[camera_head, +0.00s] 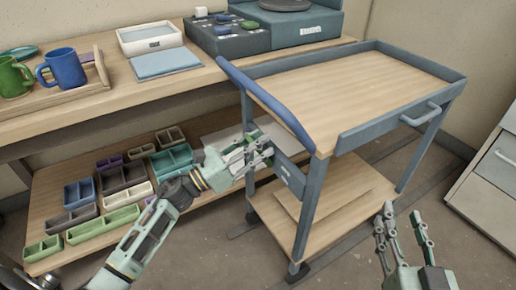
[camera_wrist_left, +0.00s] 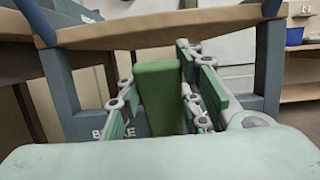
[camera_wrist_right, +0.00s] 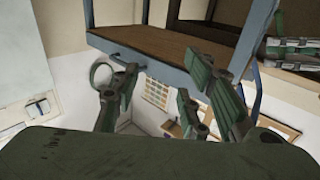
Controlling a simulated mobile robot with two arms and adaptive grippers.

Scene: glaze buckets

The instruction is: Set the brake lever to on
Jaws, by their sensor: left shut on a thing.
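The brake lever is a green upright bar (camera_wrist_left: 158,98) in the left wrist view. It stands between the fingers of my left gripper (camera_wrist_left: 160,100), which is shut on it. Behind it is a blue plate with partly hidden white lettering (camera_wrist_left: 97,134). In the head view my left gripper (camera_head: 260,152) is at the near left side of the cart (camera_head: 350,85), below its blue handle bar (camera_head: 265,105). The fingers hide most of the lever there. My right gripper (camera_head: 388,228) is open and empty, right of the cart's near leg; it also shows in the right wrist view (camera_wrist_right: 155,100).
A workbench (camera_head: 110,105) at the left carries mugs, a white tray and a blue-grey machine (camera_head: 305,25). Its lower shelf holds several coloured bins (camera_head: 105,225). A white drawer cabinet (camera_head: 490,170) stands at the right. The floor between cart and cabinet is clear.

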